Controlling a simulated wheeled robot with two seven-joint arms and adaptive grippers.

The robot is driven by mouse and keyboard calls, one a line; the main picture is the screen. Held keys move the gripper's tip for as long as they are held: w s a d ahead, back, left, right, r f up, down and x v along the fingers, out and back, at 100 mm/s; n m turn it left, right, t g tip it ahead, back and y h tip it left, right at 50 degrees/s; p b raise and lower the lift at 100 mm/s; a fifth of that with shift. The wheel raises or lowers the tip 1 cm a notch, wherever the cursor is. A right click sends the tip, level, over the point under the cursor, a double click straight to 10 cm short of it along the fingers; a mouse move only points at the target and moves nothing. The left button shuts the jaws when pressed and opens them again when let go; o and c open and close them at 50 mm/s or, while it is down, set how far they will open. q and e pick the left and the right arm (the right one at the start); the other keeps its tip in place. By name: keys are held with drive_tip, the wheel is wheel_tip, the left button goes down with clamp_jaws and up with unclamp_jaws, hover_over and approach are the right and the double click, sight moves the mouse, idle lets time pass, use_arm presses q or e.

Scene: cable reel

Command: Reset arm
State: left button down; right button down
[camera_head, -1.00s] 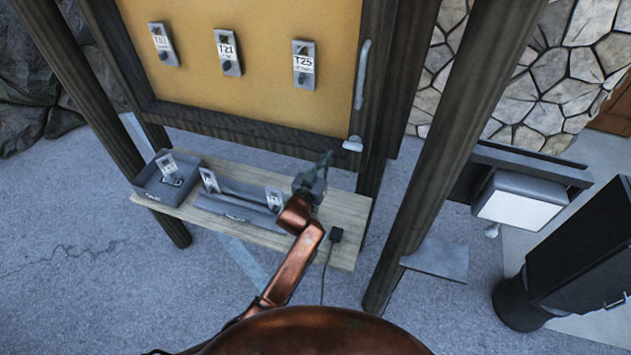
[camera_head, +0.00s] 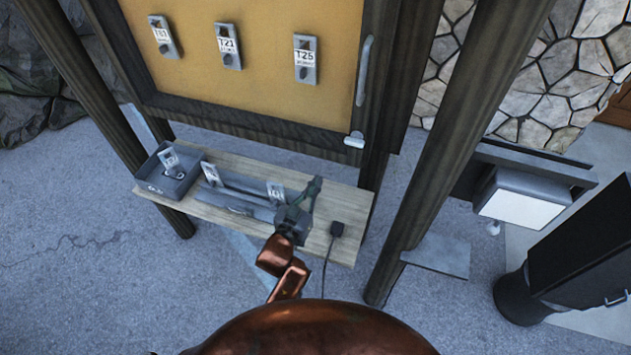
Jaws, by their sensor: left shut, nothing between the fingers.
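My left arm comes up from the bottom of the head view in copper colour. Its left gripper (camera_head: 312,190) is shut and empty, and it points up and to the right. It hangs over the right part of the wooden shelf (camera_head: 345,205), just right of a tagged piece (camera_head: 276,191) on the shelf. I cannot tell how high above the shelf it is. My right gripper is not in view.
A dark tray (camera_head: 150,185) with a tagged item sits at the shelf's left end. A small black block (camera_head: 337,229) with a cable is near the right edge. A yellow board (camera_head: 265,90) with tagged holders stands behind. A dark post (camera_head: 437,170) rises right of the shelf.

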use_arm(q)
drive_tip(key=s+a+f+n+g+y, duration=0.25)
drive_tip(key=s+a+f, duration=0.25)
drive_tip(key=a+f, duration=0.35)
drive_tip(key=s+a+f+n+g+y, duration=0.1)
drive_tip(key=s+a+f+g+y, duration=0.2)
drive_tip(key=s+a+f, duration=0.35)
drive_tip(key=s+a+f+g+y, duration=0.1)
drive_tip(key=s+a+f+g, duration=0.3)
drive_tip(key=s+a, duration=0.55)
drive_tip(key=s+a+f+g+y, duration=0.1)
drive_tip(key=s+a+f+g, duration=0.4)
drive_tip(key=s, duration=0.8)
wheel_tip(320, 180, down, 37)
drive_tip(key=s+h+b, duration=0.1)
drive_tip(key=s+b, duration=0.1)
drive_tip(key=b, duration=0.5)
drive_tip(key=s+f+g+b, duration=0.1)
drive_tip(key=s+f+b, duration=0.3)
drive_tip(key=s+f, duration=1.5)
wheel_tip(320, 180, down, 3)
drive_tip(key=shift+s+r+m+b, duration=0.1)
drive_tip(key=shift+s+m+b, duration=0.15)
drive_tip(key=shift+m, duration=0.2)
